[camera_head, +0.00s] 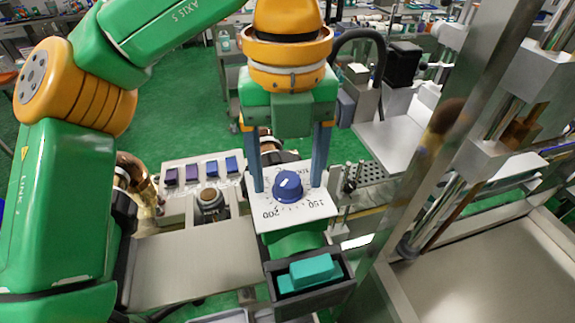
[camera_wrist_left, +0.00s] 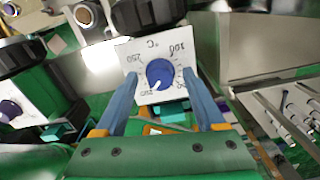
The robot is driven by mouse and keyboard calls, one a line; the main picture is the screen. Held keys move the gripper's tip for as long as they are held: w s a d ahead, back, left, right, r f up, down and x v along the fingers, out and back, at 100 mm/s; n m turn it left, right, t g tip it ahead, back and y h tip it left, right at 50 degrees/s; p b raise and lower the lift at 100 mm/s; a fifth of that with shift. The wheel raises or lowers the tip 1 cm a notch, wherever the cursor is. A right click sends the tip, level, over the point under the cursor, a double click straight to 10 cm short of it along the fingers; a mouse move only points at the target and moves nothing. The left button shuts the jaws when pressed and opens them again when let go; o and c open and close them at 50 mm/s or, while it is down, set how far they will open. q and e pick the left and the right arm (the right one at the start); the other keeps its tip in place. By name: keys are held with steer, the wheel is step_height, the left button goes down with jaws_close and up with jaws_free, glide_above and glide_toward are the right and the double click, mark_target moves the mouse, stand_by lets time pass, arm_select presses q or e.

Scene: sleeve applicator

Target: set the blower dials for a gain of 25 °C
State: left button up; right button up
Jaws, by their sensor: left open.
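A blue dial knob (camera_head: 288,187) sits on a white plate (camera_head: 260,216) marked with a scale; numbers such as 200 and 150 show, some too small to read. The knob also shows in the left wrist view (camera_wrist_left: 160,73), with a pale pointer mark toward the plate's lower left edge, its exact value unclear. My left gripper (camera_head: 287,190) points down with its two blue fingers apart, one on each side of the knob. In the left wrist view the fingers (camera_wrist_left: 161,80) flank it with gaps. A second white panel with a purple knob (camera_wrist_left: 10,109) shows at the left edge there. My right gripper is not seen.
A dark tray (camera_head: 318,290) holding a teal block (camera_head: 309,270) is in front. Metal posts and a frame (camera_head: 430,150) close off the right side.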

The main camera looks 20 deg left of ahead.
arm_select(q)
steer(key=shift+s+r, duration=0.1)
steer(key=shift+s, duration=0.1)
steer(key=shift+c, duration=1.1)
steer(key=c, duration=0.3)
steer(key=shift+d, duration=0.15)
jaws_close()
steer(key=m, duration=1.3)
steer(key=shift+a, duration=0.2)
steer(key=shift+m, duration=0.4)
